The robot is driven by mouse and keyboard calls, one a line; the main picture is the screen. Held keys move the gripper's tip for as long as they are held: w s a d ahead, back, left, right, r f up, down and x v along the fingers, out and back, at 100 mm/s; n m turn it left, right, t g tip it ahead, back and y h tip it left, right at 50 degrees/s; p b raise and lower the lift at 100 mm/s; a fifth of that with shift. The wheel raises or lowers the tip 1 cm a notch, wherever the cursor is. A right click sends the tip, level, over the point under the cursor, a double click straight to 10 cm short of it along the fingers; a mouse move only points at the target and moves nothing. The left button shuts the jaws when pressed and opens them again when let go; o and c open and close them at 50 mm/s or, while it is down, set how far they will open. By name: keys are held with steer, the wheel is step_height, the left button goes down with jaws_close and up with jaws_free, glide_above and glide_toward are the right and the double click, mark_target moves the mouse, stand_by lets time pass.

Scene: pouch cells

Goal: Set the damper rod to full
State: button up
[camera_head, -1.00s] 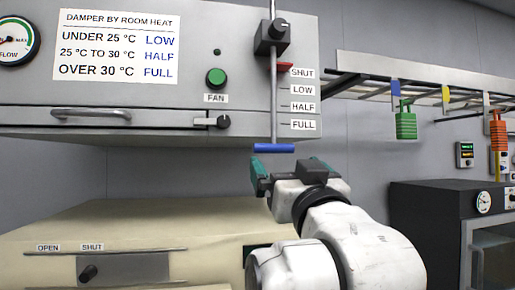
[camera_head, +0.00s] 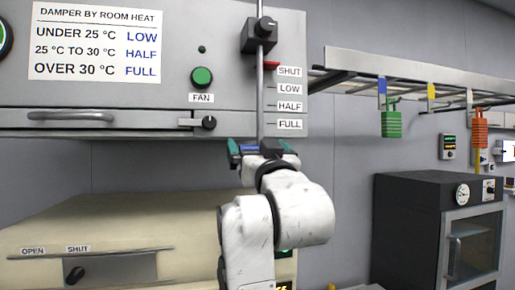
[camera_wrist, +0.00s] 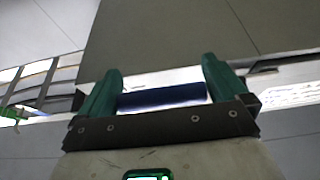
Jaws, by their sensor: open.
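The damper rod (camera_head: 260,90) is a thin grey vertical rod on the hood front, running down from a black clamp block (camera_head: 260,34). Its red pointer (camera_head: 271,65) is at the SHUT label (camera_head: 289,72). LOW, HALF and FULL (camera_head: 289,124) follow below it. A blue crossbar handle (camera_head: 251,147) is at the rod's lower end. My gripper (camera_head: 262,149) is at the handle, with open green fingers. In the wrist view the blue handle (camera_wrist: 162,97) lies between the two fingers (camera_wrist: 160,92), lengthwise across the gap; whether they touch it I cannot tell.
A damper sign (camera_head: 97,42) and a green FAN button (camera_head: 202,77) are on the hood. A cream box (camera_head: 130,215) with an OPEN/SHUT lever stands below. At right are a rack (camera_head: 400,75) with hanging locks and a dark oven (camera_head: 420,210).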

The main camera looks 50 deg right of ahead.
steer(key=shift+c, duration=0.3)
steer(key=c, duration=1.2)
steer(key=shift+o, duration=0.2)
step_height(320, 180, down, 12)
steer(key=b, duration=0.8)
steer(key=shift+f, duration=0.25)
steer(key=o, duration=1.1)
steer(key=shift+f, duration=0.1)
steer(key=shift+o, duration=0.6)
steer(key=shift+a, duration=0.1)
steer(key=b+v, duration=0.3)
steer(key=v, duration=0.7)
steer(key=shift+s+a, duration=0.2)
steer(key=shift+s, duration=0.15)
